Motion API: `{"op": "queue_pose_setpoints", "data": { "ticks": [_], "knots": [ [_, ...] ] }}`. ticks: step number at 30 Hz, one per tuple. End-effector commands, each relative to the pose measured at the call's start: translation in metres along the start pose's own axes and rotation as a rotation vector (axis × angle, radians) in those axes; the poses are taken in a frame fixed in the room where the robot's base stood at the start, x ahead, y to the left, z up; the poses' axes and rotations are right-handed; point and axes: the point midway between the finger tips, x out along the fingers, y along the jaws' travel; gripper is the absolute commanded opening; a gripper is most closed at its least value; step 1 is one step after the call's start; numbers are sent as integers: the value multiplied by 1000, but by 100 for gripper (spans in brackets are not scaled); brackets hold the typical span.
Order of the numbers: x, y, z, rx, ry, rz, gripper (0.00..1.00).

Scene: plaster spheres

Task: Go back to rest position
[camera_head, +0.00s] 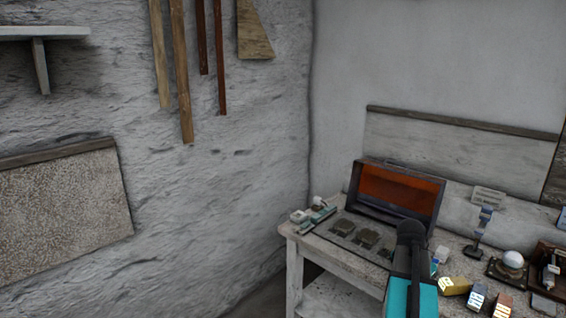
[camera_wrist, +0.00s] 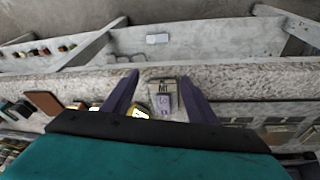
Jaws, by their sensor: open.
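In the wrist view my gripper (camera_wrist: 158,92) is open, with its two dark purple fingers spread apart. A small pale purple block (camera_wrist: 165,102) on a light card or plate with dark lettering (camera_wrist: 162,85) shows between the fingers. The fingers do not appear to touch it; the height gap cannot be told. In the head view my teal and black arm (camera_head: 409,285) reaches over the workbench (camera_head: 340,265) from the bottom edge, and its fingers are hidden.
An open case with an orange-lined lid (camera_head: 400,188) stands behind my arm. The left wall holds hanging wooden strips (camera_head: 180,75). Space left of the bench looks clear.

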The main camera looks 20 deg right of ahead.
Motion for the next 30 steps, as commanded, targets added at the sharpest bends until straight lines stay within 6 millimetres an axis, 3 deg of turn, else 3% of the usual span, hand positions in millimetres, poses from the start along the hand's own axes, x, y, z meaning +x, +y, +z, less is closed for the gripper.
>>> {"op": "queue_pose_setpoints", "data": {
  "ticks": [3, 15, 21, 30],
  "knots": [
    [10, -34, 36, -114, -17, -24, 53],
    [34, -124, 162, -482, -68, -98, 53],
    [45, -156, 233, -668, -92, -133, 53],
    [57, -185, 342, -944, -125, -185, 53]
  ]
}}
